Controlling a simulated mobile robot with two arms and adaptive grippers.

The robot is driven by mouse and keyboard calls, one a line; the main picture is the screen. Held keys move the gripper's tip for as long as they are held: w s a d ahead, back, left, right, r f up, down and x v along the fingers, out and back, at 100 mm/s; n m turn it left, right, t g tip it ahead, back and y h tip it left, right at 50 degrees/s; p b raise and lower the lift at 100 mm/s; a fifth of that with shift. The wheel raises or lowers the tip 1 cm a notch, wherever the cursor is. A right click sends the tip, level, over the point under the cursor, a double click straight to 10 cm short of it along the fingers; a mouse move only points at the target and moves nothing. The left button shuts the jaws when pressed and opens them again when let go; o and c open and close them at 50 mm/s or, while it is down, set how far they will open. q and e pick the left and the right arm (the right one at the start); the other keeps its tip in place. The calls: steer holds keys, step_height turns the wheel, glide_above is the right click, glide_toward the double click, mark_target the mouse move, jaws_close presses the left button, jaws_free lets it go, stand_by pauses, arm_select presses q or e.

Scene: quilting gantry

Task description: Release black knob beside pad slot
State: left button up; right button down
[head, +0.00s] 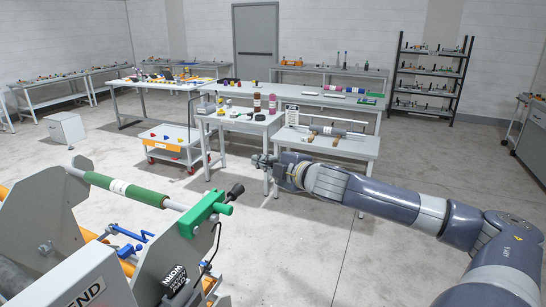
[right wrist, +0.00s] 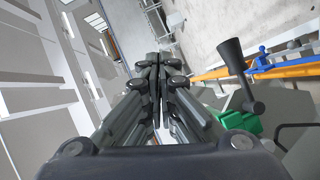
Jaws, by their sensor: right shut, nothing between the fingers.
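A black knob (head: 236,190) on a short stem sticks up from the end of a green block (head: 205,210) on the quilting gantry. It also shows in the right wrist view (right wrist: 232,52), with the green block (right wrist: 240,122) below it. My right gripper (head: 258,160) is shut and empty, above and beyond the knob in the head view. Its closed fingers (right wrist: 160,62) point away to the left of the knob in the wrist view, apart from it. I cannot make out the pad slot for certain. My left gripper is out of view.
A green roller (head: 125,190) with a white band runs to the green block. Grey gantry plates (head: 150,240) and orange rails stand close by. A small table (head: 240,124) with jars and a stand with a roller (head: 335,146) are farther back. Open floor lies between.

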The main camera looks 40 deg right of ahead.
steer(key=shift+s+d+r+p, duration=0.25)
steer(key=shift+s+r+p, duration=0.15)
steer(key=shift+s, duration=0.25)
steer(key=shift+s+d+r+p, duration=0.25)
steer(key=shift+s+r, duration=0.1)
steer(key=shift+s, duration=0.25)
